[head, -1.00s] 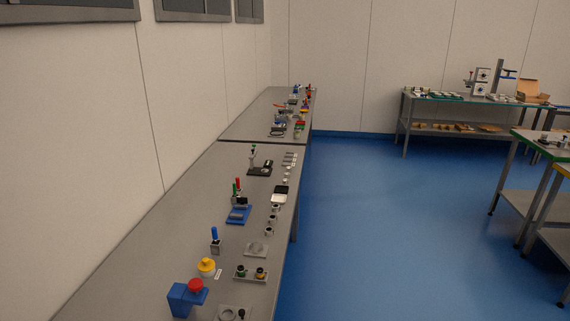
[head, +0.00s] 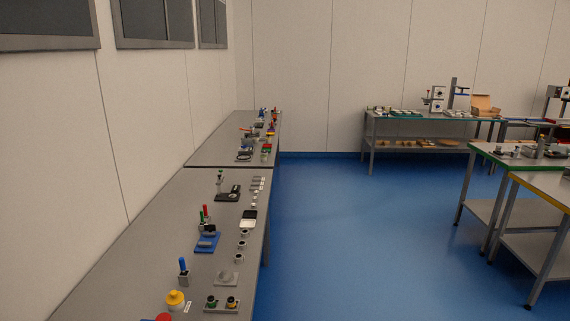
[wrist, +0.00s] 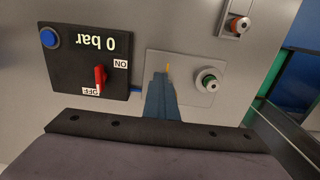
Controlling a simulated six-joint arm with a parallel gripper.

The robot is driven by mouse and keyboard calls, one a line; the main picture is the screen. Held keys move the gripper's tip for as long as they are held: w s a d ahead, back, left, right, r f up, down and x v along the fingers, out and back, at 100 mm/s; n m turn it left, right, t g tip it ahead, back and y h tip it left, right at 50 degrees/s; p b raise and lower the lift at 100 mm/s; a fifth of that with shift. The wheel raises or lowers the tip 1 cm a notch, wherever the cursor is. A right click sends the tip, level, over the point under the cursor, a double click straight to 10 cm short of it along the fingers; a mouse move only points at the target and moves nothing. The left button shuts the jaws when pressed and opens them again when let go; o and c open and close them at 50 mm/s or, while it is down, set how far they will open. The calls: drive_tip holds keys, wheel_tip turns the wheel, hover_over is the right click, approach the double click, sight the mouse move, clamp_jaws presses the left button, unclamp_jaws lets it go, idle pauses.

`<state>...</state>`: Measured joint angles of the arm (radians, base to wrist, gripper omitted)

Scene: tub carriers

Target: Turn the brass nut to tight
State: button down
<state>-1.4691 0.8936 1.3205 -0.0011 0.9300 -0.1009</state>
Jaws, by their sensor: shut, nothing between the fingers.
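I cannot pick out the brass nut for certain in any view. In the wrist view my gripper (wrist: 163,76) is shut and empty, its fingers over a light grey plate (wrist: 190,62). A small orange mark shows just at the fingertips; I cannot tell what it is. A round silver fitting with a green ring (wrist: 207,80) stands on the same plate, right of the fingers and apart from them. My gripper is out of the head view.
In the wrist view, a black panel (wrist: 75,58) reading 0 bar has a red ON/OFF lever (wrist: 100,78) and a blue button (wrist: 49,38). In the head view, a long grey bench (head: 140,270) holds several devices; the blue floor (head: 340,230) is clear.

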drive_tip(key=shift+s+p, duration=0.3)
drive_tip(key=shift+s, duration=0.55)
drive_tip(key=shift+s+a, duration=0.15)
drive_tip(key=shift+s, duration=0.45)
drive_tip(key=shift+s+d, duration=0.1)
drive_tip(key=shift+d, duration=0.15)
drive_tip(key=shift+d, duration=0.15)
wheel_tip(320, 180, up, 6)
drive_tip(key=p, duration=0.4)
drive_tip(key=shift+p, duration=0.35)
idle(0.4)
